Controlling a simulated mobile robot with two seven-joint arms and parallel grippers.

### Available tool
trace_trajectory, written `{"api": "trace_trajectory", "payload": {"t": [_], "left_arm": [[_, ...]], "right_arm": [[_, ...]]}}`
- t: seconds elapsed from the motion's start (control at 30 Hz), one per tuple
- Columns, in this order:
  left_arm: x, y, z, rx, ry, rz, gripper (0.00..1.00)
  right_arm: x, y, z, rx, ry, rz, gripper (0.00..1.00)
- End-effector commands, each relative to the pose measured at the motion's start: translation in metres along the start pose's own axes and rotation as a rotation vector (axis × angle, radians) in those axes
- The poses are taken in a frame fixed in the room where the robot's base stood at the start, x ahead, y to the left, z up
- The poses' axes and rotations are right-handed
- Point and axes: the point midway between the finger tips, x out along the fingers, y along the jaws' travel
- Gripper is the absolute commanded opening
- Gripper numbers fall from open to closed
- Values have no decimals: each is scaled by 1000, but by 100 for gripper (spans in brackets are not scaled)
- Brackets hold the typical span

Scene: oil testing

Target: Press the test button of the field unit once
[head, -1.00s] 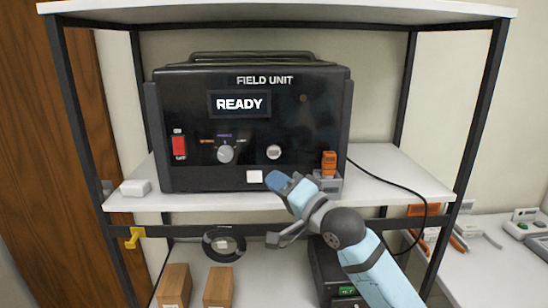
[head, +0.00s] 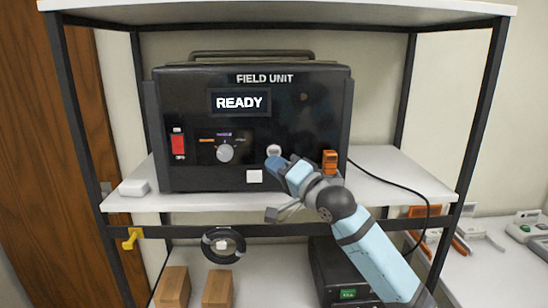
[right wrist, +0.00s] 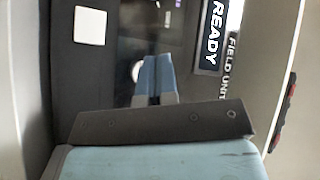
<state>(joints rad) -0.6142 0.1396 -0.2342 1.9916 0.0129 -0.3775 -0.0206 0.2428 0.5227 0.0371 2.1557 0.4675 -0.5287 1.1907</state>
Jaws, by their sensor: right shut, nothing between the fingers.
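The black field unit (head: 300,120) stands on the middle shelf, and its display (head: 240,103) reads READY. A pale round button (head: 273,150) is on its front, right of the selector knob (head: 225,153). My right gripper (head: 274,164) is shut and empty, its blue fingertips at the lower edge of the button. In the right wrist view the fingers (right wrist: 154,76) point at the panel and partly cover the pale round button (right wrist: 136,71). Whether they touch it I cannot tell. My left gripper is not in view.
A red switch (head: 178,144) is on the panel's left, a white square (head: 254,176) below, and an orange connector (head: 329,162) right of my fingers. A black cable (head: 405,186) runs off right. A shelf post (head: 470,140) stands at right.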

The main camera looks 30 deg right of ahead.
Motion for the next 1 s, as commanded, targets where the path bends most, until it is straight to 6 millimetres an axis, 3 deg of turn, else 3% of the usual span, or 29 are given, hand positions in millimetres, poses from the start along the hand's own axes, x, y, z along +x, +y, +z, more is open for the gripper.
{"api": "trace_trajectory", "payload": {"t": [0.3, 1.0], "left_arm": [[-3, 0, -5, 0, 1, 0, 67], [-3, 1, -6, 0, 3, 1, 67]], "right_arm": [[16, 11, -12, 1, 0, 1, 0], [17, 12, -12, 1, 0, 1, 0]]}}
